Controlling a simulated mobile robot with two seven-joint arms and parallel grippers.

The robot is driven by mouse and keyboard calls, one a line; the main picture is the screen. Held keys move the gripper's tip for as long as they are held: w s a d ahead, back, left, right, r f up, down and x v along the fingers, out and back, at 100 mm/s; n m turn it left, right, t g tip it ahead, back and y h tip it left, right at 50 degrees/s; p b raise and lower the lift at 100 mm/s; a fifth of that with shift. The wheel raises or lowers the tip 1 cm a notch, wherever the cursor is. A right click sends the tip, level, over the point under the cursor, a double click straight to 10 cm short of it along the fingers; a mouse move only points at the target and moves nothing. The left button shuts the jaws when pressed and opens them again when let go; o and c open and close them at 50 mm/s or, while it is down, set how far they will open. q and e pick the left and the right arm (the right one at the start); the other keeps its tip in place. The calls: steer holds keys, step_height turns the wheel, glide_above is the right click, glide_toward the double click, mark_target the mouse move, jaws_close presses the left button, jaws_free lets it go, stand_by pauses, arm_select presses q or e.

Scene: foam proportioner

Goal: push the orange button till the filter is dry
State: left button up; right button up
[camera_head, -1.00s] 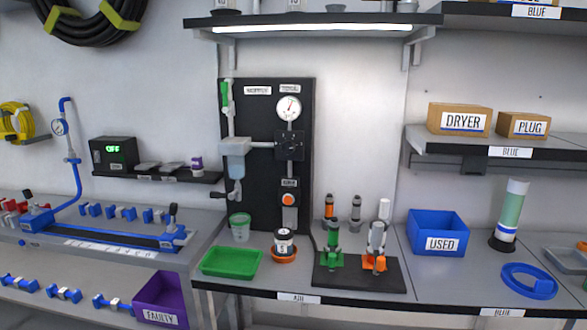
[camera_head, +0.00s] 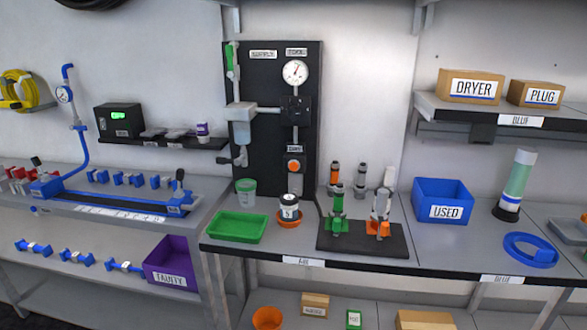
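The orange button (camera_head: 294,166) is on the lower part of the black panel (camera_head: 262,180) on the wall, below a white pressure gauge (camera_head: 296,72). A clear filter bowl (camera_head: 242,132) with a grey cap hangs on the panel's left side. I cannot tell at this size whether liquid is in it. A green-tinted cup (camera_head: 246,191) stands on the bench below the filter. Neither of my grippers shows in the view.
On the bench are a green tray (camera_head: 237,228), a small jar (camera_head: 290,207) on an orange dish and a black stand (camera_head: 364,238) with green and orange fittings. A blue USED bin (camera_head: 442,200) stands right. A purple FAULTY bin (camera_head: 172,262) is lower left.

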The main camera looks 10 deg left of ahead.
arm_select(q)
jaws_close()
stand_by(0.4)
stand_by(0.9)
